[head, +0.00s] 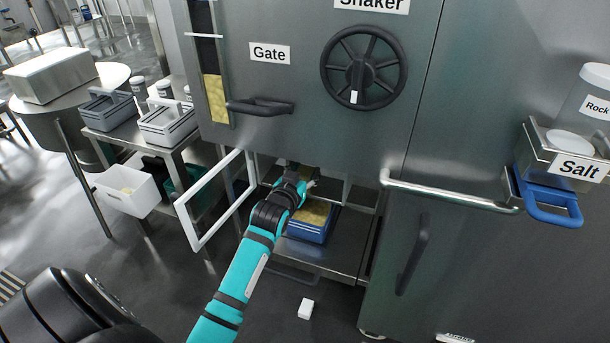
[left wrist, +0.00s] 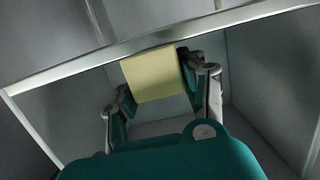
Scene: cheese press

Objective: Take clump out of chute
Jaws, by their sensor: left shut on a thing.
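My left gripper (head: 300,182) reaches in under the front of the big grey machine, above the blue bin. In the left wrist view its two fingers are closed on the sides of a pale yellow block, the clump (left wrist: 153,76). The clump sits between metal walls of the chute (left wrist: 262,75), just below a bright metal edge; its top end meets that edge in the picture. In the head view the clump is hidden by the gripper and the machine. My right gripper is in neither view.
A blue bin (head: 308,232) with yellow contents stands on the shelf below. A white-framed door (head: 217,200) stands open left of my arm. A handrail (head: 450,196) juts out at right. A small white block (head: 306,309) lies on the floor.

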